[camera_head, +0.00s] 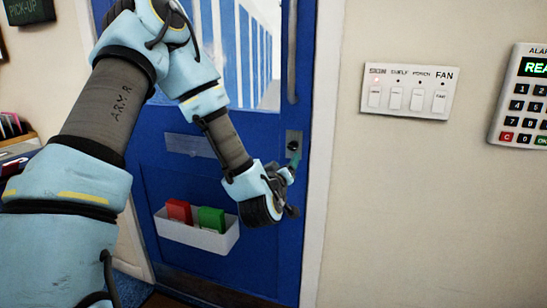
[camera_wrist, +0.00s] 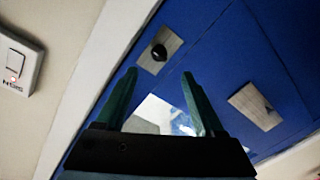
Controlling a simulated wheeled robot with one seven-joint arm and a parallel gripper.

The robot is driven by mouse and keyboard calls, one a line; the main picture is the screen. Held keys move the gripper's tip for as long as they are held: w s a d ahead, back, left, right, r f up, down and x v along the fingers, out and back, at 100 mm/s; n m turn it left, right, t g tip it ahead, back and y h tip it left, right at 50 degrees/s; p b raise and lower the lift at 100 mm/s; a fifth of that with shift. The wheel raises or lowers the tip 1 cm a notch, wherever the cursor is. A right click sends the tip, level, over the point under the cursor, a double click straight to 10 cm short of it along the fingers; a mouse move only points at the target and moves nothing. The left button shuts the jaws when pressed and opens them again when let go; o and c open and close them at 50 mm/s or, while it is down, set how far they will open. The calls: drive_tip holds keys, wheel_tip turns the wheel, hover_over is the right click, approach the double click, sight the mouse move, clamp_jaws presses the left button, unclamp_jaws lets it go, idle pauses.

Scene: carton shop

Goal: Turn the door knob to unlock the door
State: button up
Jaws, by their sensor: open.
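The blue door (camera_head: 262,250) stands in front of me and looks closed. Its dark round knob (camera_head: 293,146) sits on a silver plate (camera_head: 292,136) at the door's right edge. My gripper (camera_head: 290,167) is just below the knob in the head view, with its fingers pointing up towards the plate. In the wrist view my gripper (camera_wrist: 160,74) is open, with two teal fingers apart and nothing between them. There the knob (camera_wrist: 158,52) shows just beyond the fingertips, roughly in line with the gap, and no finger is around it.
A white holder (camera_head: 200,234) with a red and a green item hangs on the door below my forearm. A vertical handle (camera_head: 292,55) is above the plate. A switch panel (camera_head: 408,90) and an alarm keypad (camera_head: 520,97) are on the right wall.

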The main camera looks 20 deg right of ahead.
sight(292, 148)
drive_tip(key=p+x, duration=0.3)
drive_tip(key=x, duration=0.7)
drive_tip(key=shift+w+d+r+p, duration=0.2)
drive_tip(key=shift+w+p, duration=0.15)
drive_tip(key=shift+p, duration=0.05)
clamp_jaws()
